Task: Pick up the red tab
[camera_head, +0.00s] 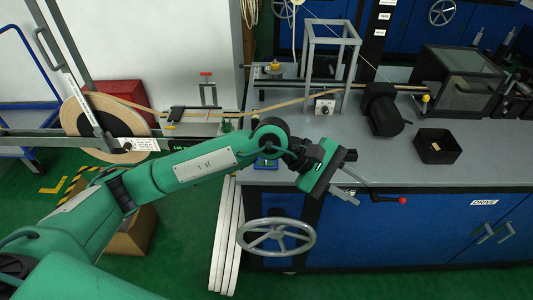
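My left gripper (360,195) hangs over the front edge of the grey bench, pointing down and to the right. Its two grey fingers are apart, with nothing seen between them. A small red piece (206,73) tops a thin upright stand on the tape line at upper left, well away from the gripper. A red-ended black lever (403,200) sits at the bench's front edge, right of the gripper. I cannot tell for sure which red piece is the red tab. My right gripper is not in view.
A large tape roll (105,130) stands at left, its tape running right to a grey frame (330,65). A black motor (383,108) and an open black bin (436,146) stand on the bench (480,165). A handwheel (276,237) is below the front edge.

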